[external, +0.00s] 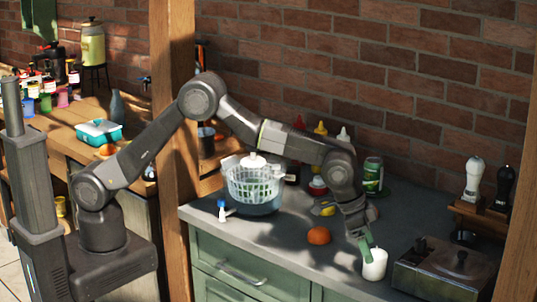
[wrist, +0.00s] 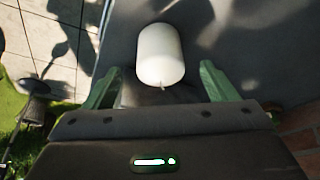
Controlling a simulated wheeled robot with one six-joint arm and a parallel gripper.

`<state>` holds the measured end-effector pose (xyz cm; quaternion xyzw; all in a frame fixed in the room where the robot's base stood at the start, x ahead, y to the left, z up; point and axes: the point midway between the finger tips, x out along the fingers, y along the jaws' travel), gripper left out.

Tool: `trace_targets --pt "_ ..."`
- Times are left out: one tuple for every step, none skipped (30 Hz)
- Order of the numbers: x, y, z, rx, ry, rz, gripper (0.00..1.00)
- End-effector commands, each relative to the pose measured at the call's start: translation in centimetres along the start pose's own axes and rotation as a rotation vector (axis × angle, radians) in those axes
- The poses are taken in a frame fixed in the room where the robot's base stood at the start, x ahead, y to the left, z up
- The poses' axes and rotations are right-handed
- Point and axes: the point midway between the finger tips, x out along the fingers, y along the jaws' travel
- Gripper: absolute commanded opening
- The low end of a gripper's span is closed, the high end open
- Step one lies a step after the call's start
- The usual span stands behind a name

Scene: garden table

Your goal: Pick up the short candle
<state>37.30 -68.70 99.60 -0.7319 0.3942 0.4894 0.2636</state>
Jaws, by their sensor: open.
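The short candle (external: 374,265) is a white cylinder standing upright on the grey counter, near its front edge. In the wrist view the candle (wrist: 160,55) lies between and just beyond the two green fingertips, with its wick towards me. My gripper (external: 366,247) is at the candle in the external view, pointing down, with a green finger beside the candle's top. In the wrist view my gripper (wrist: 161,82) is open, with a finger on each side of the candle and a visible gap to each. I cannot tell how far down the fingers reach.
A dark stove box (external: 440,272) stands close to the candle's right. An orange (external: 318,235) lies to the left. A green can (external: 372,175), squeeze bottles and a basket (external: 252,184) stand farther back. The counter's front left stretch (external: 270,235) is mostly free.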

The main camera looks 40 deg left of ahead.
Motion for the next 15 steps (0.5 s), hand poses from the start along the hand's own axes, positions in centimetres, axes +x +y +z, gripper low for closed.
trace_targets --pt "0.3 0.0 0.0 0.0 -0.001 0.0 0.79" --pt "0.5 0.0 0.0 0.0 -0.001 0.0 0.79" --pt "0.6 0.0 0.0 0.0 0.0 0.0 0.79" --pt "0.7 0.0 -0.1 0.0 0.0 0.0 0.79" --pt "0.9 0.0 -0.1 0.0 0.0 0.0 0.79" --pt "1.2 0.0 -0.2 0.0 -0.001 0.0 0.79" --pt "1.6 0.0 -0.2 0.0 -0.001 0.0 0.79" --pt "1.9 0.0 -0.2 0.0 -0.002 0.0 0.79" --pt "2.4 0.0 -0.4 0.0 -0.002 0.0 0.79" --pt "2.8 0.0 -0.4 0.0 -0.002 0.0 0.79" --pt "3.1 0.0 -0.5 0.0 -0.003 0.0 0.79" --pt "3.6 0.0 -0.6 0.0 -0.002 0.0 0.79" --pt "4.1 0.0 -0.5 0.0 -0.003 0.0 0.79" --pt "4.5 0.0 -0.5 0.0 -0.002 0.0 0.79" --pt "4.8 0.0 -0.6 0.0 0.0 0.0 0.79"
